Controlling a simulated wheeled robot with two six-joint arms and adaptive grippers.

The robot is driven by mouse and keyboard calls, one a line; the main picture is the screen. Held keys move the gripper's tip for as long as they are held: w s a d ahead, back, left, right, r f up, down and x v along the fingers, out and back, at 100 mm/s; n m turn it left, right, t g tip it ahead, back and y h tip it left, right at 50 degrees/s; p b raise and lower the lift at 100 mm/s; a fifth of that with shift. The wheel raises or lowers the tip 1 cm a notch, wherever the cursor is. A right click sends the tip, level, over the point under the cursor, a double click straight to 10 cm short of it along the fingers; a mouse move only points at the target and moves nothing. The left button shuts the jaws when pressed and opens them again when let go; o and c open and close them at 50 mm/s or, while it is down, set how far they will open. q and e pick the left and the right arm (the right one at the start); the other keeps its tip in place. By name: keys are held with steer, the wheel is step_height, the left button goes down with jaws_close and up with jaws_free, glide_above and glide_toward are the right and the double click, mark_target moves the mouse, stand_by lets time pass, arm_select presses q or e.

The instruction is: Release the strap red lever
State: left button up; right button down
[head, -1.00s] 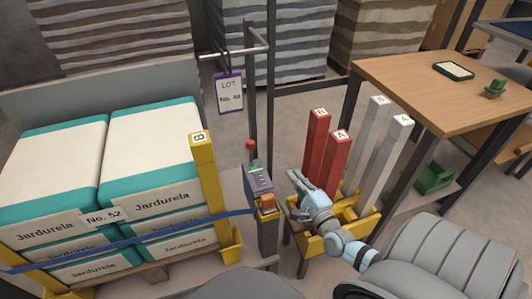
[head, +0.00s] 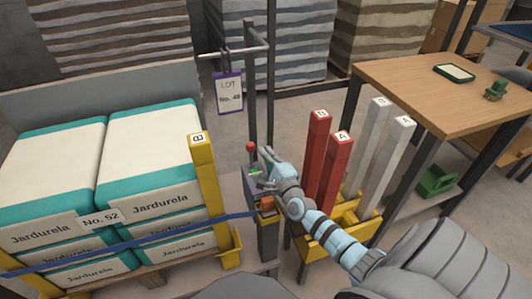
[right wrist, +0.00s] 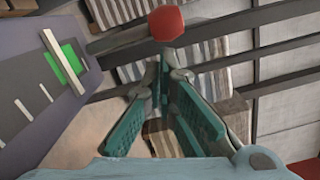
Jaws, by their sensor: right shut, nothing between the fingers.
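A lever with a red knob (head: 250,146) stands up at the top of a grey control box (head: 251,187). A blue strap (head: 140,238) runs across the sack stack to the box area, near an orange part (head: 267,204). My right gripper (head: 265,167) is over the right side of the box, a little below and right of the red knob, and covers part of the box. In the right wrist view its fingers (right wrist: 165,68) are shut and empty, with the red knob (right wrist: 166,22) just beyond the tips; contact cannot be told. My left gripper is not in view.
Yellow post B (head: 205,185) stands left of the box, by the pallet of sacks (head: 155,150). Red posts (head: 335,170) and white posts (head: 385,170) stand in a yellow holder (head: 335,243) right of it. A LOT sign (head: 230,92) hangs behind. A wooden table (head: 440,85) is at right.

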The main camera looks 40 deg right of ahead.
mark_target(248, 151)
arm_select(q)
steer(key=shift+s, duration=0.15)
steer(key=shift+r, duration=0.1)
arm_select(e)
steer(key=shift+r, duration=0.1)
arm_select(q)
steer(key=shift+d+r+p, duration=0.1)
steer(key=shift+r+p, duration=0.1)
steer(key=shift+p, duration=0.15)
arm_select(e)
steer(key=shift+a+n, duration=0.15)
steer(key=shift+n, duration=0.15)
